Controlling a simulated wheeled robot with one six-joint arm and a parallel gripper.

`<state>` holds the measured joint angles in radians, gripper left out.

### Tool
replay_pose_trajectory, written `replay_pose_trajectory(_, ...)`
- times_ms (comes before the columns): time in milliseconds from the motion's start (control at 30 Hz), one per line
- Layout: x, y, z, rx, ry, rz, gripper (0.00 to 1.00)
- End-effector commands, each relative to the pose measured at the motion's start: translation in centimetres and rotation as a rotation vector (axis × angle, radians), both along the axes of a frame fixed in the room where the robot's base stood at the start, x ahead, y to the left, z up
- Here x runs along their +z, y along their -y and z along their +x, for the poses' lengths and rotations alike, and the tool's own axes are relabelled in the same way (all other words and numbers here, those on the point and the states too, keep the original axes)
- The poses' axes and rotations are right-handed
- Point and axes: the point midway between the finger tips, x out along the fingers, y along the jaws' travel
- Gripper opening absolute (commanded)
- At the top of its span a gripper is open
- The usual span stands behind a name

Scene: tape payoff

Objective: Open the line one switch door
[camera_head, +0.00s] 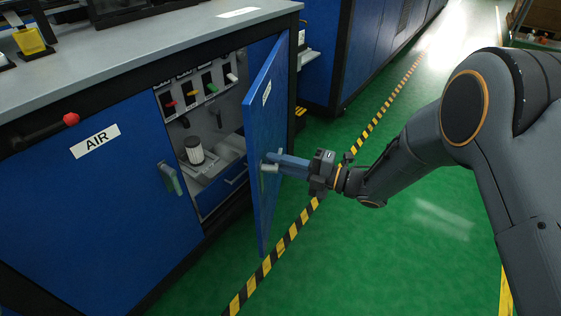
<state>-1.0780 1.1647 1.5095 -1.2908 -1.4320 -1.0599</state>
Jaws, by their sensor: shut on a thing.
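The blue switch door (260,125) stands swung out from the cabinet, hinged on its right side. A small white label (267,92) is near its top. My gripper (270,163) reaches in from the right and is shut on the door's handle (268,169), which shows as a pale piece at the door's free edge side. The fingertips partly hide the handle.
Below the switches are a white ribbed cylinder (194,150) and a blue drawer front (226,187). Left is a closed door labelled AIR (96,141) with a handle (169,178). A grey worktop (150,50) lies above. Green floor (380,250) with a striped line (290,236) is clear.

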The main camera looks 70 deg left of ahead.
Motion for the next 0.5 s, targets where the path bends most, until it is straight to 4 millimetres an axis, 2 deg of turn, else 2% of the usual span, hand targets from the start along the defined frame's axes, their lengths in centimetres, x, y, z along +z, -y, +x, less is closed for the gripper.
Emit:
replay_pose_trajectory(100,-0.12,0.08,-0.03,0.001,-0.001,-0.002,0.00)
replay_pose_trajectory(133,-0.11,0.08,-0.02,0.001,0.000,-0.001,0.17)
replay_pose_trajectory(200,-0.10,0.08,0.01,0.000,0.000,-0.001,0.29)
replay_pose_trajectory(500,-0.03,0.15,0.21,-0.002,0.000,0.000,0.31)
